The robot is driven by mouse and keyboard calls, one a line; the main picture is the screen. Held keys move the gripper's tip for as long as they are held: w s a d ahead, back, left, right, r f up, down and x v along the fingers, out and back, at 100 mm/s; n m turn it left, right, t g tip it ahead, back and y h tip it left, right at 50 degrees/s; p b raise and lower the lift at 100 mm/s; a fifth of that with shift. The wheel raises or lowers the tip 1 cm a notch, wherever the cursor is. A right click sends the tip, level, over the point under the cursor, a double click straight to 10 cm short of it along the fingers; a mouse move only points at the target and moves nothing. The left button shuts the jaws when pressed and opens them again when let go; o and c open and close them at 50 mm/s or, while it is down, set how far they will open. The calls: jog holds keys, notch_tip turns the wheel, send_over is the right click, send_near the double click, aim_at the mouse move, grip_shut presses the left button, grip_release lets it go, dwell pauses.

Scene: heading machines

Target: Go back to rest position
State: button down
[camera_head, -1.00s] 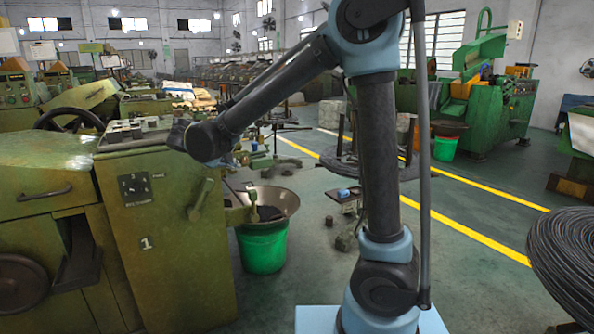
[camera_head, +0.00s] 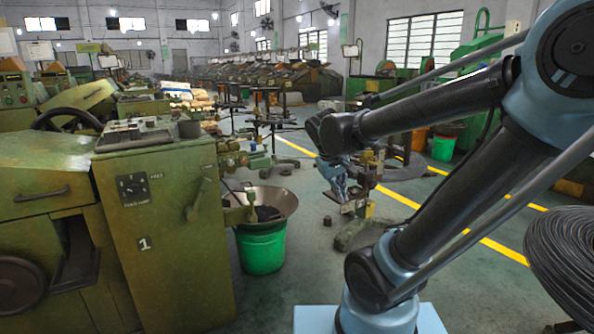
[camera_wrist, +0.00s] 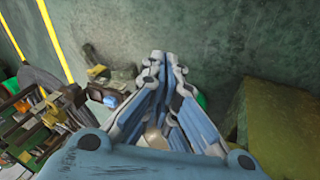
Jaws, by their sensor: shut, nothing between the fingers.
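My gripper (camera_wrist: 163,60) is seen from behind in the wrist view. Its blue and grey fingers come together at the tips, with nothing held between them. In the head view my gripper (camera_head: 340,190) hangs below the end of my folded arm, to the right of the green bucket and over the floor. It is small there and partly mixed with the machine parts behind it.
A green machine marked 1 (camera_head: 165,235) stands at left. A green bucket (camera_head: 262,248) with a wide metal pan (camera_head: 275,198) is beside it. A coil of dark wire (camera_head: 570,260) is at right. Yellow lines (camera_head: 490,245) cross the open floor.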

jog(key=s+d+f+m+y, duration=0.1)
jog(key=s+d+f+m, duration=0.1)
jog(key=s+f, duration=0.2)
jog(key=s+d+f+m+g+y, duration=0.1)
jog(key=s+d+f+y, duration=0.1)
jog(key=s+f, duration=0.3)
jog(key=s+d, duration=0.1)
jog(key=s, duration=0.3)
jog(key=shift+s+d+f+m, duration=0.25)
jog(key=shift+s+f+m, duration=0.05)
jog(key=shift+s+m, duration=0.1)
